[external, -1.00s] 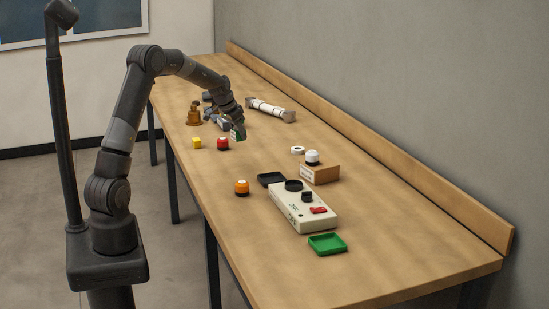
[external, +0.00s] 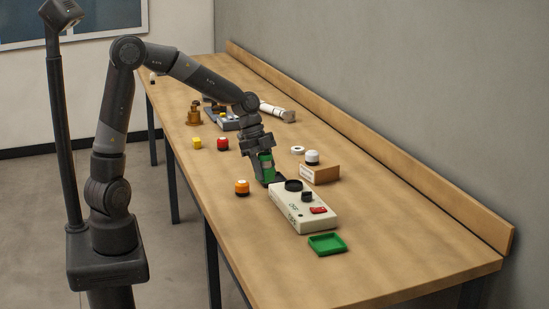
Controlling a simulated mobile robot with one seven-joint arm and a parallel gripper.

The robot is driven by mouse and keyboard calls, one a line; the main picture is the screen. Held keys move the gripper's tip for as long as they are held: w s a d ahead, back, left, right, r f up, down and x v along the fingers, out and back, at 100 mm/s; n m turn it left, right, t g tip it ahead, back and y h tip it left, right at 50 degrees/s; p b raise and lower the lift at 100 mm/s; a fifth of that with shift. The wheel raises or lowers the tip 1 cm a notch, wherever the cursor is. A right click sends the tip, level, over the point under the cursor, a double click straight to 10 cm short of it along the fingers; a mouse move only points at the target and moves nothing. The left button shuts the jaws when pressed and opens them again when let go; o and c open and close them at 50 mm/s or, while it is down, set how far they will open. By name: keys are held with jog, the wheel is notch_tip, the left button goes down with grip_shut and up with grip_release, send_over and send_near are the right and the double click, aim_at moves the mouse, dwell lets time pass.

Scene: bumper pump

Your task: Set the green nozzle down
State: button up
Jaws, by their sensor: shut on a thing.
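My gripper (external: 264,172) is shut on the green nozzle (external: 266,161), held pointing down between the dark fingers. It is at the far left end of the beige box (external: 296,220), over or right beside the black tray, which is mostly hidden behind the gripper. I cannot tell whether the nozzle touches anything below. The fingers cover part of the nozzle.
An orange-topped knob (external: 242,187) stands to the left. A green tray (external: 327,245) lies in front of the box. A cardboard box (external: 320,174) and a white-topped knob (external: 312,156) are to the right. Red (external: 222,144) and yellow (external: 196,143) pieces stand farther back. The front table is clear.

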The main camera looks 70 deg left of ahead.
jog(key=s+d+f+m+g, duration=0.1)
jog(key=s+d+m+g, duration=0.1)
jog(key=s+d+m, duration=0.65)
jog(key=w+a+f+n, duration=0.1)
jog(key=w+a+f, duration=0.3)
jog(key=w+a+f+n, duration=0.1)
jog(key=w+f, duration=0.1)
jog(key=f, duration=0.1)
jog(key=shift+a+f+n, duration=0.1)
jog(key=shift+a+n, duration=0.25)
jog(key=shift+a, duration=0.05)
jog(key=shift+f, duration=2)
jog(key=shift+f, duration=0.1)
jog(key=o, duration=1.1)
